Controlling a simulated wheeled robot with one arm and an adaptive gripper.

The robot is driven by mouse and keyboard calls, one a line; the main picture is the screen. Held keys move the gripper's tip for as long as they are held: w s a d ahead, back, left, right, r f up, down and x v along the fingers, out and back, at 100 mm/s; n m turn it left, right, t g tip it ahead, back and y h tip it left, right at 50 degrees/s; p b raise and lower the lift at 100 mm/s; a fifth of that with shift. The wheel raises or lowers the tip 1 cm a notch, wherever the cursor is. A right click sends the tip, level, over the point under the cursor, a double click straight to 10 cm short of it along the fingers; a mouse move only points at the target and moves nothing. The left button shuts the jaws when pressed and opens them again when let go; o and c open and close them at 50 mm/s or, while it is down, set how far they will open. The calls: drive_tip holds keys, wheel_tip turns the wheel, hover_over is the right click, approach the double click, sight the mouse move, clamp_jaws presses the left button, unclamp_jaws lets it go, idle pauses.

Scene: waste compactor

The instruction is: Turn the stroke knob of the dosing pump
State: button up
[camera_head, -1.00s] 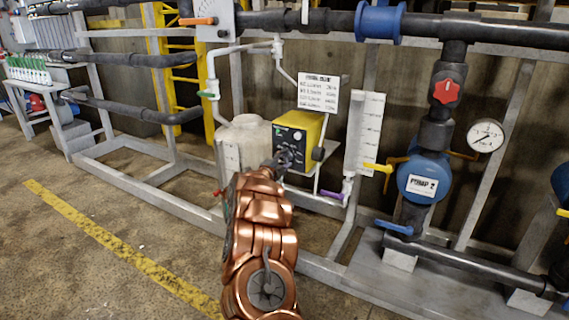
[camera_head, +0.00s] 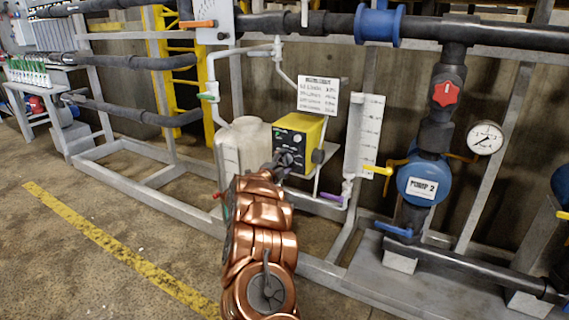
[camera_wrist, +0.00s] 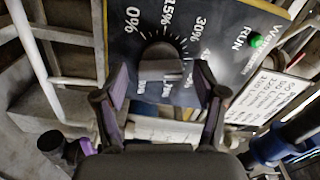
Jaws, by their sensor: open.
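The dosing pump (camera_head: 312,130) is a yellow box with a black front panel, mounted on the frame in the middle of the head view. In the wrist view its black panel (camera_wrist: 205,50) carries a percent scale around the dark stroke knob (camera_wrist: 160,68). A green lamp marked RUN (camera_wrist: 256,41) is on the panel. My gripper (camera_wrist: 160,85) is open, with one finger on each side of the knob and gaps visible between fingers and knob. In the head view my gripper (camera_head: 284,160) is at the panel's lower left and covers part of it.
A white tank (camera_head: 243,145) stands left of the pump. A white sign (camera_head: 318,95) is above it, and a clear graduated column (camera_head: 366,135) with a yellow-handled valve is to its right. Open floor lies at the left.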

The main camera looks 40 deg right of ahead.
drive_tip(key=v, duration=1.2)
idle(0.5)
